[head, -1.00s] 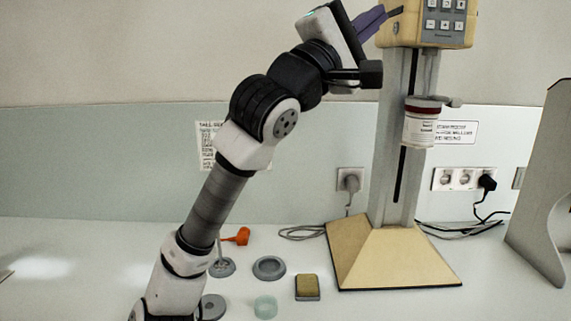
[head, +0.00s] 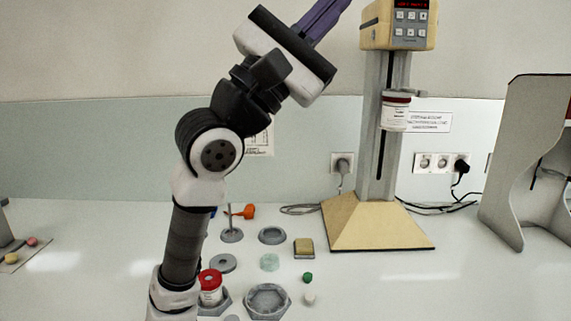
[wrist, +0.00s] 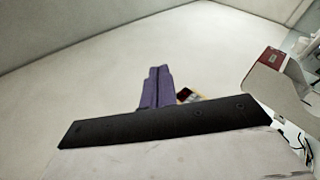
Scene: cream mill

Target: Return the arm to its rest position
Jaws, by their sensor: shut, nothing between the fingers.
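My gripper (head: 326,14) is raised high in the head view, its purple fingers pointing up and to the right beside the top of the mill. The fingers run out of the top of the picture. In the wrist view my gripper (wrist: 157,75) shows its purple fingers together and empty, against the bare wall. My arm stands over the left middle of the bench and is bent at the elbow.
The cream mill (head: 378,225) stands right of my arm, with a white jar (head: 395,113) held on its column. A red-lidded jar (head: 210,288), a grey hexagonal dish (head: 268,300) and a sponge block (head: 304,247) lie on the bench. A grey stand (head: 525,165) is at right.

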